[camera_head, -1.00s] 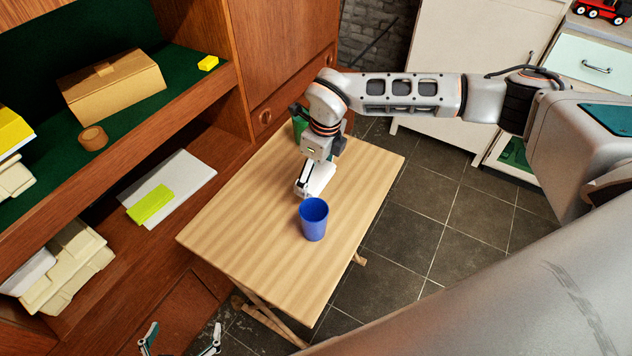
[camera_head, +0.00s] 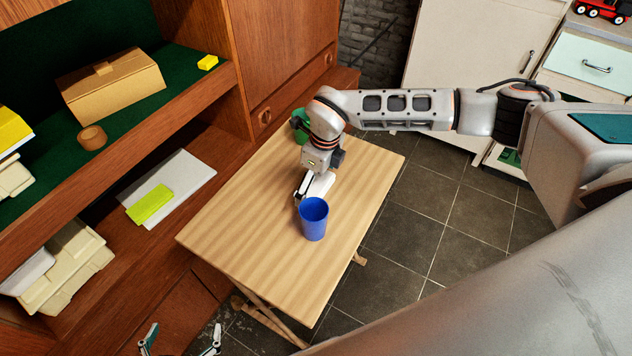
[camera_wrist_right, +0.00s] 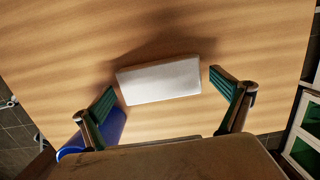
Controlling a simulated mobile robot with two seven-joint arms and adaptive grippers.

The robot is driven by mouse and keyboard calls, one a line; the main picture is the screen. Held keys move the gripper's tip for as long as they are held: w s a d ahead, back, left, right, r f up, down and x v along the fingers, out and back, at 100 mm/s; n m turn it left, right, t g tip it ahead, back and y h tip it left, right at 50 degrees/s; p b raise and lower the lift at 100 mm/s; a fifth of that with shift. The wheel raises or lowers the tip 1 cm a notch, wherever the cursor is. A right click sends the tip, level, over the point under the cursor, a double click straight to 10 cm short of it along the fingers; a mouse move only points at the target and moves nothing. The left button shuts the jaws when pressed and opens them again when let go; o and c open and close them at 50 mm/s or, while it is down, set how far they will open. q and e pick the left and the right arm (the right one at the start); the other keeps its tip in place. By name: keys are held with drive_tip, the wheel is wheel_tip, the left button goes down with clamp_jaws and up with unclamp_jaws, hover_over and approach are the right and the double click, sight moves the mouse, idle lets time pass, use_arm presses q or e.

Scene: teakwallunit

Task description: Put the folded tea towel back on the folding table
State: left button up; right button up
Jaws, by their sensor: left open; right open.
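The folded tea towel (camera_wrist_right: 160,80) is a small white-grey block in the right wrist view. It appears to lie on the wooden folding table (camera_head: 250,235), with a shadow along its far side. My right gripper (camera_head: 313,188) points down over the table; in its wrist view the green-padded fingers (camera_wrist_right: 170,95) stand apart, one toward each end of the towel, with no clear contact. In the head view the gripper mostly hides the towel. My left gripper (camera_head: 181,340) is open and empty at the bottom edge, below the table.
A blue cup (camera_head: 314,220) stands on the table close to the right gripper; it also shows beside the left finger in the wrist view (camera_wrist_right: 105,130). The wall unit (camera_head: 190,105) with boxes borders the table's left side. The table's near half is clear.

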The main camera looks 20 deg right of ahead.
sight(321, 186)
wheel_tip(321, 186, up, 12)
drive_tip(key=s, duration=0.1)
drive_tip(key=shift+d+r, duration=0.15)
drive_tip(key=shift+d, duration=0.3)
drive_tip(key=shift+s, duration=0.1)
idle(0.3)
